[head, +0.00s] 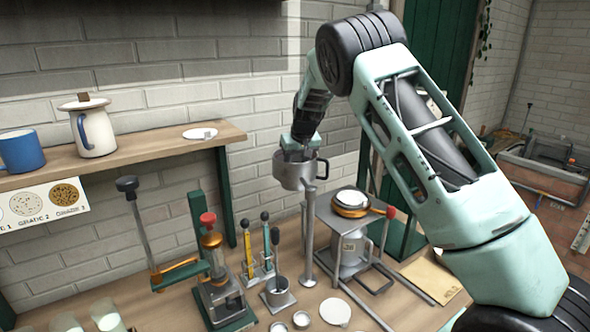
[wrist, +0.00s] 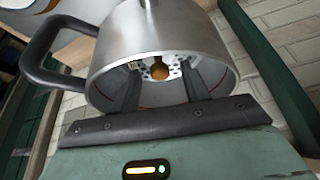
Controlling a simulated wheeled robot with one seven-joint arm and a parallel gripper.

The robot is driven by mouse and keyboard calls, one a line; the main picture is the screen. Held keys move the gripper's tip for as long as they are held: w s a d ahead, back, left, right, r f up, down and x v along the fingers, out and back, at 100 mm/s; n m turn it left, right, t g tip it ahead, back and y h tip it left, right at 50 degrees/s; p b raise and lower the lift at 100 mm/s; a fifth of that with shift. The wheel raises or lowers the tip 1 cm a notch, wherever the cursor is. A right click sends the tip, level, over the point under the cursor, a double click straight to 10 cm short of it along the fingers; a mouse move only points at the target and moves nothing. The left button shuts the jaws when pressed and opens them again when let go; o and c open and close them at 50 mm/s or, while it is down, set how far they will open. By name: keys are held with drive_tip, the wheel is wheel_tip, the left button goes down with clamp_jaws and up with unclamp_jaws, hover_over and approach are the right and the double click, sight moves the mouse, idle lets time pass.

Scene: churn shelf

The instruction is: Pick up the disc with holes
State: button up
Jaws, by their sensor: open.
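The disc with holes (wrist: 147,73) is a pale perforated plate deep inside a steel pot (wrist: 150,30), partly hidden by my fingers and the pot's wall. An orange-brown patch shows at its middle; I cannot tell whether this is an opening or a part. In the head view the pot (head: 293,175) stands raised above the bench with its handle to the right, and the disc is hidden. My gripper (wrist: 162,85) is open, its two fingers reaching into the pot's mouth on either side of the patch. In the head view my gripper (head: 301,153) is right over the pot.
A wooden shelf (head: 150,155) at the left holds a blue mug (head: 20,150), a white jug (head: 93,132) and a small white plate (head: 200,133). A metal stand (head: 350,222) with a round pan is right of the pot. Several tools and cups crowd the bench below.

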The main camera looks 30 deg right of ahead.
clamp_jaws()
